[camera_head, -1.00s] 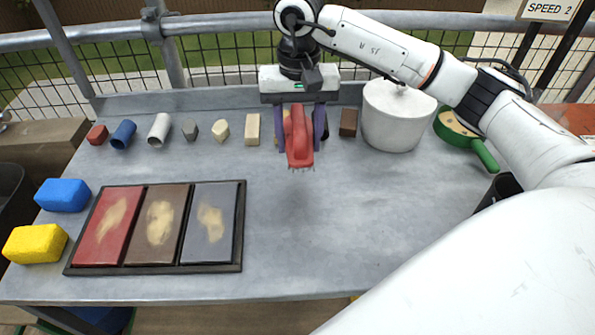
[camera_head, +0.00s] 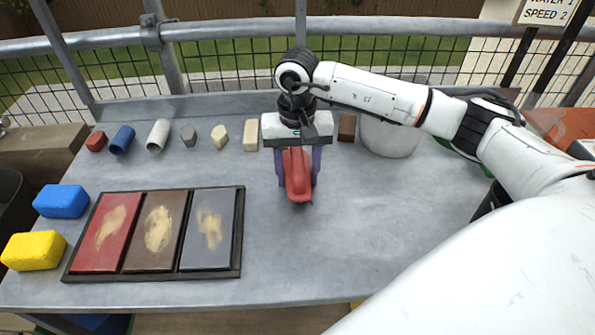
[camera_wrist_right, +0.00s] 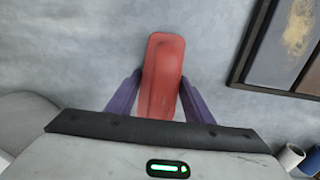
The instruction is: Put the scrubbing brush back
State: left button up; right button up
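The scrubbing brush (camera_head: 298,178) is red and lies between the purple fingers of my right gripper (camera_head: 299,168), at the middle of the bench. In the right wrist view the brush (camera_wrist_right: 162,75) sits lengthwise between the two fingers (camera_wrist_right: 160,88), which close in on its sides. My right gripper is shut on it. The brush is at or just above the bench top; I cannot tell if it touches. Its bristles are hidden underneath. My left gripper is not in view.
A framed tray (camera_head: 240,262) with three stained tiles lies at left, beside a blue sponge (camera_head: 61,201) and a yellow sponge (camera_head: 33,250). Several small blocks and tubes line the back. A white pot (camera_head: 391,139) stands behind my right arm. The bench's front middle is clear.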

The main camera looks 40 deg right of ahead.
jog(key=o, duration=0.3)
jog(key=shift+o, duration=0.2)
notch_tip(320, 180, up, 12)
jog(key=shift+r, duration=0.25)
